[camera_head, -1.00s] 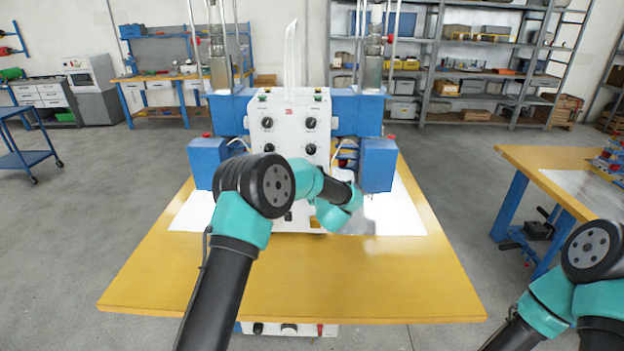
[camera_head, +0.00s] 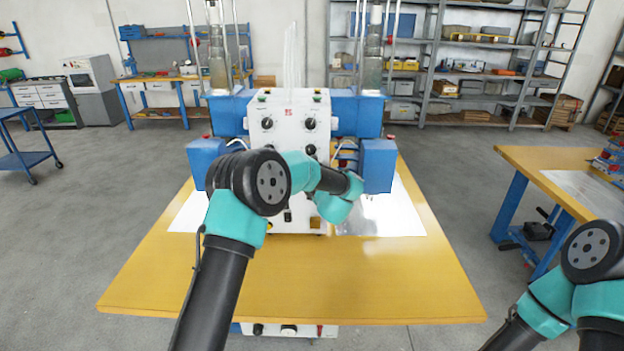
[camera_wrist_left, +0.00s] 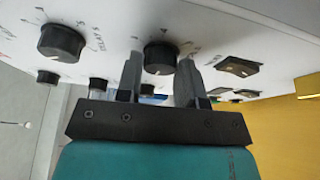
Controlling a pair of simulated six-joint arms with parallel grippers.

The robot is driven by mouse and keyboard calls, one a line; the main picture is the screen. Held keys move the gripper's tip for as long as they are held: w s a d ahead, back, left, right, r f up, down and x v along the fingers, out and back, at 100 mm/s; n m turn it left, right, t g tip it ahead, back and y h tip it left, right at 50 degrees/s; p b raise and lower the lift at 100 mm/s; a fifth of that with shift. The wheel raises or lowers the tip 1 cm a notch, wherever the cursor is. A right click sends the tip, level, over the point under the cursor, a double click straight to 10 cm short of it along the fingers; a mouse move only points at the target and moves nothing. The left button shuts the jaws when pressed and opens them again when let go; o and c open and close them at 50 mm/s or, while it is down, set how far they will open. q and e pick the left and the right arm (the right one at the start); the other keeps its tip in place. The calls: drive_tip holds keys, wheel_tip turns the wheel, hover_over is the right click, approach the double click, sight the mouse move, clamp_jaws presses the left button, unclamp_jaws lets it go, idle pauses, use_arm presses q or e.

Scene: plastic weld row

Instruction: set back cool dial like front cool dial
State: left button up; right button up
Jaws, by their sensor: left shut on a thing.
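The white welder panel (camera_head: 290,108) stands at the middle of the table, with black dials in two columns. The upper left dial (camera_head: 267,123), upper right dial (camera_head: 310,123) and the one below it (camera_head: 310,149) show in the head view. My left arm hides the lower left part. In the left wrist view, my left gripper (camera_wrist_left: 160,78) is shut on a black dial (camera_wrist_left: 160,57), one finger on each side. I cannot tell from its label which dial it is. Another black dial (camera_wrist_left: 62,42) is to its left. My right gripper is out of view.
Rocker switches (camera_wrist_left: 238,67) sit right of the held dial in the left wrist view. Blue housings (camera_head: 378,165) flank the panel. The yellow table (camera_head: 260,290) is clear in front. A second table (camera_head: 560,160) is at the right.

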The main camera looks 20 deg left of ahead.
use_arm(q)
drive_tip(key=o, duration=0.9)
drive_tip(key=v, duration=1.7)
drive_tip(key=shift+s+d, duration=0.15)
